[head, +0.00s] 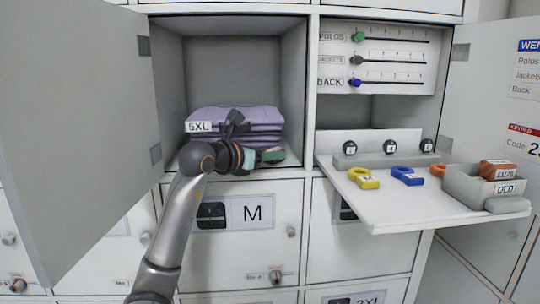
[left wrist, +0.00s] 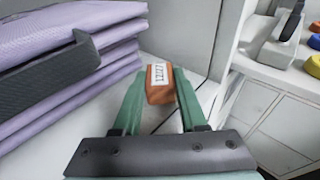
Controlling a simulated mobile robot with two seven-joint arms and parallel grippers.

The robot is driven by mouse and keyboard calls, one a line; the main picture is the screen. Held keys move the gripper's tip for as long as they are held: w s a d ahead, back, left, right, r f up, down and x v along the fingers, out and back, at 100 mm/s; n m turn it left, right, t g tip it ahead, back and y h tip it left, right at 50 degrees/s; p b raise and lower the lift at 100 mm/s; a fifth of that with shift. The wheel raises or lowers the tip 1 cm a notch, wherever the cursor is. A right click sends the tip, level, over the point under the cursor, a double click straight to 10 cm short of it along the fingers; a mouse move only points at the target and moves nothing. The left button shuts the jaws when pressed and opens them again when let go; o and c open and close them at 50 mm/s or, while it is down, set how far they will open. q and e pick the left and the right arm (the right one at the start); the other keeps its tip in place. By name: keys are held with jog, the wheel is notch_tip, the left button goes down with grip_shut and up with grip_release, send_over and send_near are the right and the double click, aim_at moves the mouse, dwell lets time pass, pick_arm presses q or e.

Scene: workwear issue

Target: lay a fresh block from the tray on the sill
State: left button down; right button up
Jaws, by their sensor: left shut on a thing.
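My left gripper (head: 268,156) is inside the open locker compartment, at the right of a stack of folded lilac clothes (head: 232,119). In the left wrist view its green fingers (left wrist: 160,82) are shut on an orange-brown block (left wrist: 160,92) with a white printed label, which looks like 12/27. The block is low over the pale compartment floor (head: 178,174), near the side wall; I cannot tell whether it touches. In the head view the block is hidden by the gripper. A grey tray (head: 458,184) marked OLD holds another orange-brown block (head: 497,169). My right gripper is not in view.
The open locker door (head: 85,130) stands at the left. A dark clip (head: 231,125) is on the 5XL stack.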

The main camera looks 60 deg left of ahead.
pick_arm(q)
jog(key=c, duration=0.9)
grip_release()
jog(key=shift+f, duration=0.1)
jog(key=o, duration=0.4)
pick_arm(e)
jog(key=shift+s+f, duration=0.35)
pick_arm(q)
jog(key=shift+o, duration=0.2)
jog(key=shift+r+p, duration=0.35)
jog(key=v, duration=0.7)
jog(key=shift+s+b, duration=0.2)
jog(key=shift+b, duration=0.1)
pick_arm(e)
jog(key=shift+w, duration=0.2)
pick_arm(q)
jog(key=shift+d, duration=0.1)
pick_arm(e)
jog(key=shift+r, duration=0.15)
pick_arm(q)
jog(key=shift+f, duration=0.1)
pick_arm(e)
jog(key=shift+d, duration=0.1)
